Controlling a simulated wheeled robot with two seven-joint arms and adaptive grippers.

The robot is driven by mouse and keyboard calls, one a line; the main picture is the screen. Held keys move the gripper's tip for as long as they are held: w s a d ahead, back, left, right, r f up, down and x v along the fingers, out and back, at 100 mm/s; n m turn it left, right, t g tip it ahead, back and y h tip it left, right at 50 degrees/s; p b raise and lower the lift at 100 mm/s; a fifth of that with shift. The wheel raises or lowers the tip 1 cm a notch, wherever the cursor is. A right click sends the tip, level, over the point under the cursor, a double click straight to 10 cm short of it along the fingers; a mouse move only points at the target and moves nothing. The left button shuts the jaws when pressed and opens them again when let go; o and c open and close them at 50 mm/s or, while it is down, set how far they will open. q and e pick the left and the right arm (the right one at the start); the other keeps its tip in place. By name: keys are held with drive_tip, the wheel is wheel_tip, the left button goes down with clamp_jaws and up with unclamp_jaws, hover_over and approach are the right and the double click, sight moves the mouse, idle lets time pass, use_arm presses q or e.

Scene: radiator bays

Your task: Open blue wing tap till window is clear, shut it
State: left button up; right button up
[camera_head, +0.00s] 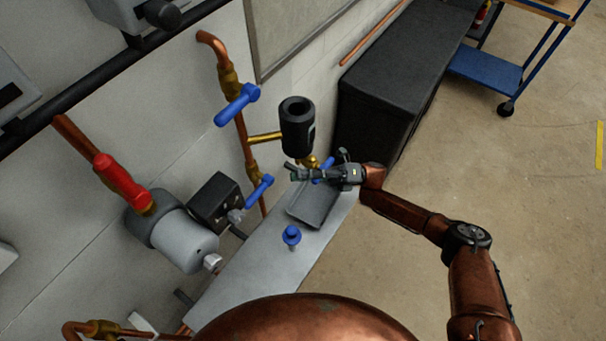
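A blue wing tap (325,168) sits on a brass fitting (308,161) below a black cylindrical housing (297,126). My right gripper (297,173) is at this tap, pointing left, and covers part of it. Whether the fingers touch the tap, and whether they are open or shut, is too small to tell. A dark grey tray (313,204) lies beneath the gripper on the grey bench top. The window's clear face is not discernible from this angle. My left gripper is out of view.
Copper pipework carries two other blue handles (237,104) and (259,190). A blue knob (291,236) stands on the bench (250,272). A black cabinet (400,75) stands behind; floor at right is open.

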clamp_jaws()
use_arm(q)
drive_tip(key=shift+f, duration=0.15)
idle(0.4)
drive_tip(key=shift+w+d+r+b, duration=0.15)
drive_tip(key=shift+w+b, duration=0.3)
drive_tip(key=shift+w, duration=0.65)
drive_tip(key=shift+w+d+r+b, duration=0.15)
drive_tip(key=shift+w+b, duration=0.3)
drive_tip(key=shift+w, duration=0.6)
use_arm(e)
drive_tip(key=shift+w+d+r+m+t+y, duration=0.4)
drive_tip(key=shift+m+t+y, duration=0.45)
drive_tip(key=shift+m+t, duration=0.7)
drive_tip(key=shift+w+d+r+m+t+y, duration=0.1)
drive_tip(key=shift+w+r+m+t+y, duration=0.15)
drive_tip(key=shift+r+m+t+y, duration=1.1)
drive_tip(key=shift+w+d+f+m+t+y, duration=0.3)
drive_tip(key=shift+m+t, duration=0.7)
drive_tip(key=shift+m, duration=1.3)
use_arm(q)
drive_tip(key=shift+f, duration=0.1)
use_arm(e)
drive_tip(key=shift+a, duration=0.1)
